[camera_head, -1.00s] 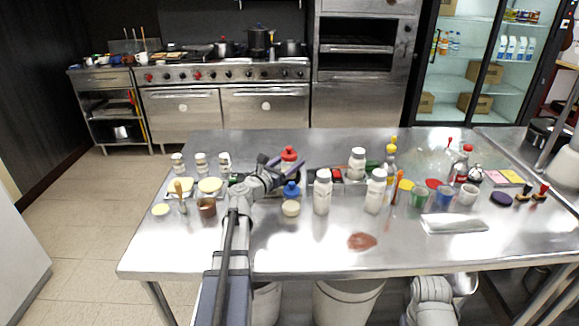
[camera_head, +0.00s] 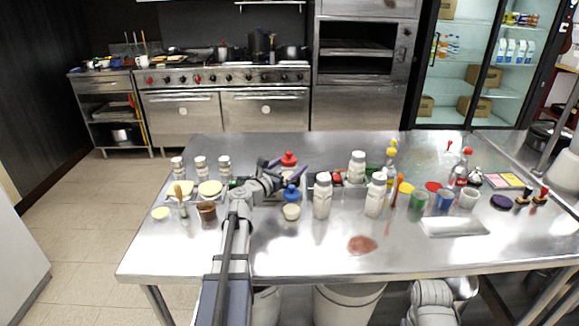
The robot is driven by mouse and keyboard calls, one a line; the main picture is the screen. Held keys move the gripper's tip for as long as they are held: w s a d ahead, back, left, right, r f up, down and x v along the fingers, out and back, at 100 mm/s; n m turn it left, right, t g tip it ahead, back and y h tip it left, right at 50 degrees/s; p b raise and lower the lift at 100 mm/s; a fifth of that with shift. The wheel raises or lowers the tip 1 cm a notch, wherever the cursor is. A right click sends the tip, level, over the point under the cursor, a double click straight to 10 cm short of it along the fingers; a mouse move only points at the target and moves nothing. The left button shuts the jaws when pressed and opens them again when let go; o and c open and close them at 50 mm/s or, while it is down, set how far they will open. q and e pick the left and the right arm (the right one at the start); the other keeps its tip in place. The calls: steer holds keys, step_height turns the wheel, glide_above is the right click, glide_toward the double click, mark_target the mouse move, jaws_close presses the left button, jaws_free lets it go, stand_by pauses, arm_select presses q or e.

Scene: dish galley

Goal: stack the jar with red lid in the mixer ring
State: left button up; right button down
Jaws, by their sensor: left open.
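The red lid of the jar (camera_head: 289,158) shows in the middle of the steel table, just behind my left gripper. The jar's body is mostly hidden by the gripper. My left gripper (camera_head: 286,168) is open, its dark purple-tipped fingers spread in front of and around the jar, just below the lid. I cannot tell whether they touch it. I cannot clearly pick out the mixer ring; the area under the jar is covered by my gripper and wrist. My right gripper is out of view; only part of my right arm shows at the bottom.
White shakers (camera_head: 322,196) stand further right.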

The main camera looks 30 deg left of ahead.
arm_select(q)
steer(key=s+a, duration=0.1)
steer(key=s, duration=1.1)
steer(key=shift+a, duration=0.15)
steer(key=shift+r, duration=0.1)
